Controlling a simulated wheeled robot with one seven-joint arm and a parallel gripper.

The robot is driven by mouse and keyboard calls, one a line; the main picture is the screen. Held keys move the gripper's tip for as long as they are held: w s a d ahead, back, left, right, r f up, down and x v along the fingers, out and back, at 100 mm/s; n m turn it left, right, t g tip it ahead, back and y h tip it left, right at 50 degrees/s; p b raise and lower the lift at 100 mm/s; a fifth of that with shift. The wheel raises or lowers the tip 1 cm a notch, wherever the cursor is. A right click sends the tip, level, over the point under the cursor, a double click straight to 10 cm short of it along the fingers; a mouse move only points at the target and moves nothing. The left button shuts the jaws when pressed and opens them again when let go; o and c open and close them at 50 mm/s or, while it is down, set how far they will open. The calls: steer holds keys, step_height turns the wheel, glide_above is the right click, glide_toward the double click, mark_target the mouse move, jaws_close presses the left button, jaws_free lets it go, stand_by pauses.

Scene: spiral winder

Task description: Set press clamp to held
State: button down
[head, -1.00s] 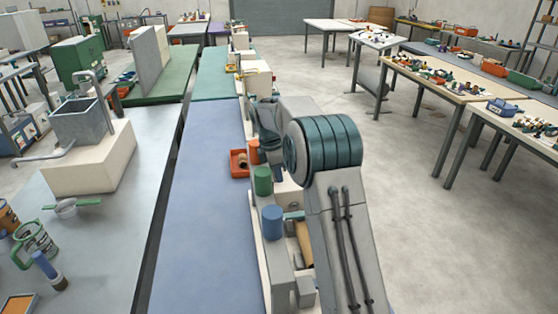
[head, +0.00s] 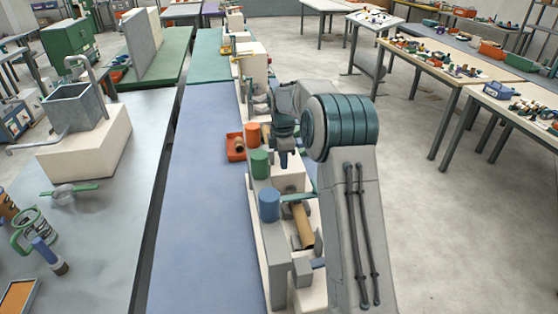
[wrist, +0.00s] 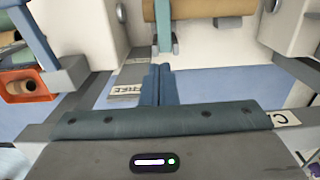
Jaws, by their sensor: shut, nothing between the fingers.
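The winder (head: 282,262) is a cream and grey machine along the right edge of the blue bench. It carries blue (head: 269,205), green (head: 259,163) and orange (head: 252,134) cylinders and a brown roll (head: 302,226). A teal bar (head: 299,196) crosses by the roll; it also shows in the wrist view (wrist: 164,27). I cannot tell for sure which part is the press clamp. My gripper (head: 284,158) is over the winder's far part, right of the green cylinder. In the wrist view its fingers (wrist: 158,84) are together and empty, apart from the roll and bar.
An orange tray (head: 235,147) with a brown piece lies left of the winder. In the wrist view, a label (wrist: 127,90) lies beside the fingertips, its text upside down. A grey bench with a basin (head: 75,107) stands left. The floor at right is open before the side tables (head: 450,75).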

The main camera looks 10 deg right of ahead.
steer(key=d+f+y+b, duration=0.1)
steer(key=d+f+y, duration=0.1)
steer(key=d+y, duration=0.1)
steer(key=d+f+y+b, duration=0.2)
steer(key=d+y, duration=0.1)
steer(key=d, duration=0.1)
steer(key=d+f+y+b, duration=0.2)
steer(key=d+f+y, duration=0.1)
steer(key=d, duration=0.1)
steer(key=shift+d+f, duration=0.1)
steer(key=shift+d, duration=0.05)
steer(key=shift+d+f+y+b, duration=0.35)
steer(key=shift+f+y+b, duration=0.15)
steer(key=shift+y+b, duration=0.1)
steer(key=shift+d+f+y+b, duration=0.3)
steer(key=shift+f+y+b, duration=0.2)
steer(key=shift+y+b, duration=0.1)
steer(key=p+v, duration=0.6)
steer(key=v, duration=0.4)
steer(key=shift+r, duration=0.15)
